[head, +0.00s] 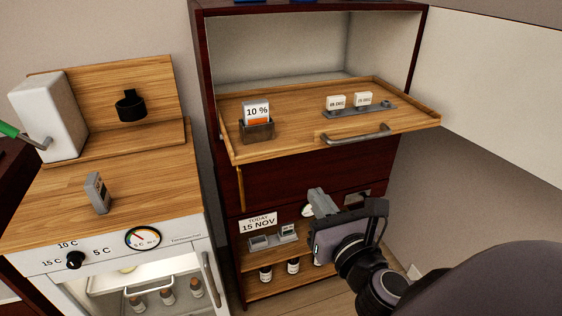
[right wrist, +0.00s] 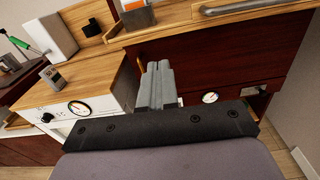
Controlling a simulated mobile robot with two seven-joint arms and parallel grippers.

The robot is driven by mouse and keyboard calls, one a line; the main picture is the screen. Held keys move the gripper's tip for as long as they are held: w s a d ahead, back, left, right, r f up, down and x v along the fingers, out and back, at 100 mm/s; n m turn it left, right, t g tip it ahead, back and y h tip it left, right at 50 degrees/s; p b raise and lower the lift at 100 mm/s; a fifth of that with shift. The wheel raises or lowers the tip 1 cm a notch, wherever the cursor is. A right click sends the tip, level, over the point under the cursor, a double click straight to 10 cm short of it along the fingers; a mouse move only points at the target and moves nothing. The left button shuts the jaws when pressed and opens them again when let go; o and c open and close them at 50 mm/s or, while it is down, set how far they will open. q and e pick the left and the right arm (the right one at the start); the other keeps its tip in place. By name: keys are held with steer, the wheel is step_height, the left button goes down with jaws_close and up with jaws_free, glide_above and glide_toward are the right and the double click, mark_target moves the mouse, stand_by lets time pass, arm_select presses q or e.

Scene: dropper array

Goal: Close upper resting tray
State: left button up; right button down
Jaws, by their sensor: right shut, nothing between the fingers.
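The upper resting tray (head: 290,127) is a wooden tray pulled out of the dark red cabinet in the head view. Its grey bar handle (head: 357,135) is on the front edge and also shows at the top of the right wrist view (right wrist: 240,7). On the tray stand a holder with a "10 %" card (head: 257,113) and a grey strip with two small white labelled blocks (head: 350,104). My right gripper (head: 318,200) is shut and empty, below and in front of the tray, apart from the handle. My left gripper is not in view.
Below, an open shelf holds several small bottles (head: 293,266) and a "15 NOV" sign (head: 258,223). A white thermostat cabinet (head: 120,255) with a wooden top stands to the left. An open white door panel (head: 490,85) extends on the right.

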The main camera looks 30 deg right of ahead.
steer(key=p, duration=0.2)
glide_toward(286, 148)
steer(key=x, duration=0.7)
stand_by(0.5)
